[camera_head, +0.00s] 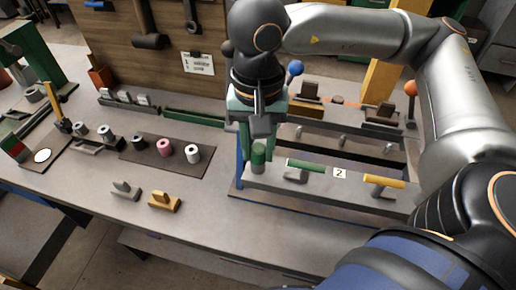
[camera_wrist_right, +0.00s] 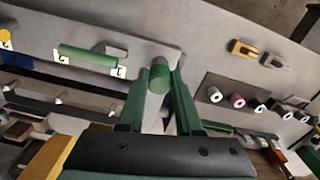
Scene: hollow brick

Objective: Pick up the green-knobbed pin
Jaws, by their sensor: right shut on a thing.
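The green-knobbed pin (camera_head: 258,155) is at the left end of the grey fixture (camera_head: 330,187). My right gripper (camera_head: 257,143) comes down from above and is shut on its green knob. In the right wrist view the knob (camera_wrist_right: 159,76) shows between the two green fingers (camera_wrist_right: 160,88), with the fixture's grey top behind it. The pin looks upright. Its lower part is mostly hidden, and I cannot tell whether it is still seated in the fixture. My left gripper is not in view.
A green bar handle (camera_head: 305,166) and a yellow-topped handle (camera_head: 384,182) stand right of the pin along the fixture. A blue ball knob (camera_head: 295,68) rises behind. Spools sit on a dark mat (camera_head: 178,175) at left.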

